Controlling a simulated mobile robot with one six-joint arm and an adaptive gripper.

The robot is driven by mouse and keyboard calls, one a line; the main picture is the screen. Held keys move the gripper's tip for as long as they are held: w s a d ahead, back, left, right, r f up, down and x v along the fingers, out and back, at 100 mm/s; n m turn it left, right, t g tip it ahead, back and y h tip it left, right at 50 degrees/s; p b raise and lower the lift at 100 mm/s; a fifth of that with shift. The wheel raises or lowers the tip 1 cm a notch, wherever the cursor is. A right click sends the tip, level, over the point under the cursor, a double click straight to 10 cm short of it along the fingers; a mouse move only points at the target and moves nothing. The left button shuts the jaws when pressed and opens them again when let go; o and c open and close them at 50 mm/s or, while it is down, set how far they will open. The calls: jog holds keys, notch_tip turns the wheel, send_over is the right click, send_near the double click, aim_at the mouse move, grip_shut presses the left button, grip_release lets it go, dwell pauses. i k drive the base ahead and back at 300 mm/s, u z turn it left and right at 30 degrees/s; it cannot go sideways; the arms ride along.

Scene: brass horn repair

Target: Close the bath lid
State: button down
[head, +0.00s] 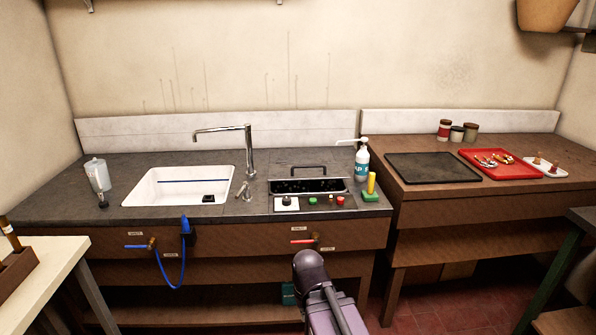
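The bath (338,186) is a narrow metal-rimmed tank set into the dark counter, right of the sink. Its opening shows a dark inside with several small lumps or bubbles that I cannot make out. A flat grey panel with a black bar handle (295,168) lies directly behind the opening; it looks like the lid, leaving the front of the bath uncovered. A control panel with a knob (287,203) and green and red buttons sits along the bath's front edge. Part of my arm rises at the bottom centre, in front of the counter; my gripper is not visible.
A white sink (147,188) and chrome tap (249,150) stand left of the bath. A pump bottle (361,163) and a yellow-handled green brush (371,188) stand at its right. A black mat (432,168) and red tray (499,164) lie farther right.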

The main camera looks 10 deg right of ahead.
aim_at(325, 169)
jog(key=u, duration=0.05)
jog(key=i, duration=0.9)
jog(key=z, duration=0.35)
